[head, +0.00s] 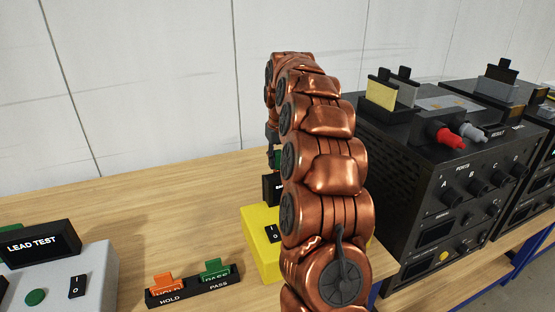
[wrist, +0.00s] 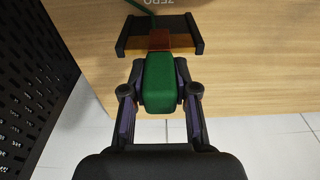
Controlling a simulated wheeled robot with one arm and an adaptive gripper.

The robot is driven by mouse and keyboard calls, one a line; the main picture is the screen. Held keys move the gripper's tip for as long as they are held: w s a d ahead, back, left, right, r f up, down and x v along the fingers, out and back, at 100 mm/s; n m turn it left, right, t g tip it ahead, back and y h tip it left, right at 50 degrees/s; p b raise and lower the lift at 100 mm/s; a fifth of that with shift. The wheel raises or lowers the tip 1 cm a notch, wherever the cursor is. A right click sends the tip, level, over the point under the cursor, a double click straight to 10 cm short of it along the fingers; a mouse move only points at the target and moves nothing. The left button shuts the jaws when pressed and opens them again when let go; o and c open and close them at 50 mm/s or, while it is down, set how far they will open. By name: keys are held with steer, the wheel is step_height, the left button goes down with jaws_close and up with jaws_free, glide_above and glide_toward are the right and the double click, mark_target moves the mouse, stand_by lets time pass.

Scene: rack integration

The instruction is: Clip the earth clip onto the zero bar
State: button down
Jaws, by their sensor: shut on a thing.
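In the wrist view my gripper (wrist: 160,92) is shut on the green earth clip (wrist: 160,80), with one finger on each side of its body. The clip's copper-coloured jaw (wrist: 160,39) points to the top of the picture and overlaps the middle of the zero bar (wrist: 182,41). The bar is brass-coloured and runs between two black end pieces. I cannot tell whether the jaw grips the bar or only lies over it. Upside-down ZERO lettering shows at the top edge. In the head view my arm hides the gripper and bar; a small green patch shows beside it.
A yellow box (head: 260,246) with a black switch stands beside my arm. A HOLD/PASS tag rack (head: 190,290) and a grey LEAD TEST unit (head: 90,270) are to the left. Black instruments (head: 400,160) stand to the right. The wooden table (head: 120,195) is clear at back left.

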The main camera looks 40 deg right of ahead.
steer(key=shift+f, duration=0.35)
steer(key=c, duration=0.8)
jaws_free()
steer(key=r, duration=0.7)
steer(key=s+r, duration=0.1)
steer(key=r, duration=0.3)
steer(key=shift+s+a, duration=0.1)
steer(key=shift+s+r, duration=0.1)
steer(key=shift+r, duration=0.4)
steer(key=shift+a, duration=0.15)
